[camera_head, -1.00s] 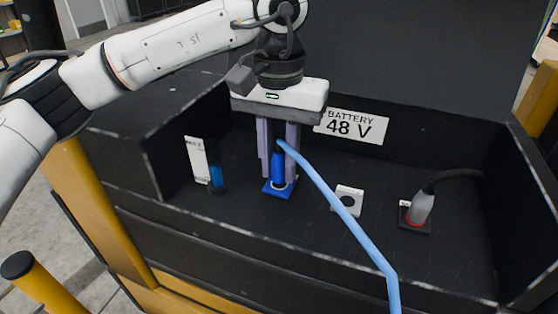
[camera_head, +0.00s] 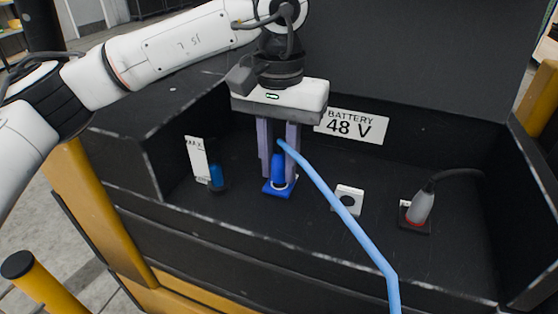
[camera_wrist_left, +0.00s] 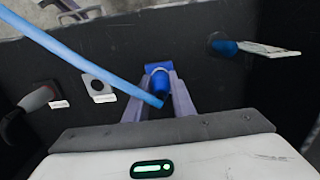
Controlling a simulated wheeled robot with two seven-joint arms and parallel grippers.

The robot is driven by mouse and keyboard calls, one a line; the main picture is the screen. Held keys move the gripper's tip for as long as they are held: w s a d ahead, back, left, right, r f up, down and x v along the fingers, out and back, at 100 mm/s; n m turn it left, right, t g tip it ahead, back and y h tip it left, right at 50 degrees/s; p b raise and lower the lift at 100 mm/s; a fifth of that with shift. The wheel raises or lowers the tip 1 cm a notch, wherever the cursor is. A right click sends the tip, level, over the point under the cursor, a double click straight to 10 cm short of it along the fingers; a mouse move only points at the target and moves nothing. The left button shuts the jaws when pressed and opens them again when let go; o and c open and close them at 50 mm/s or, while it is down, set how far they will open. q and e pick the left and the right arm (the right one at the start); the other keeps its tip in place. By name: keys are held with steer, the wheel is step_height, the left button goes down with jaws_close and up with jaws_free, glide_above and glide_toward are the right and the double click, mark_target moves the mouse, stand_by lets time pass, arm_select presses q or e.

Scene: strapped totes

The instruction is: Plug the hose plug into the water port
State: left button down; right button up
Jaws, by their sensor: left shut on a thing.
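The blue hose plug (camera_head: 278,168) is upright between the fingers of my left gripper (camera_head: 279,172), which is shut on it. Its lower end meets the white ring of the blue square water port (camera_head: 279,191); how deep it sits is hidden. In the left wrist view the plug (camera_wrist_left: 160,83) is between the purple-grey fingers, over the blue port (camera_wrist_left: 157,67). The light blue hose (camera_head: 345,215) leaves the plug's top and runs down to the right. My right gripper is not in view.
Right of the port are a white square socket (camera_head: 348,200) and a grey plug (camera_head: 421,208) with a black cable. Left stand a white strip (camera_head: 196,158) and a small blue indicator (camera_head: 216,175). A "BATTERY 48 V" label (camera_head: 352,126) is on the back wall. Dark walls enclose the recess.

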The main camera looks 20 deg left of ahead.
arm_select(q)
steer(key=shift+f+b, duration=0.35)
steer(key=shift+f, duration=0.15)
steer(key=c, duration=1.4)
jaws_free()
steer(key=shift+c, duration=0.2)
step_height(320, 180, up, 10)
steer(key=shift+r, duration=0.15)
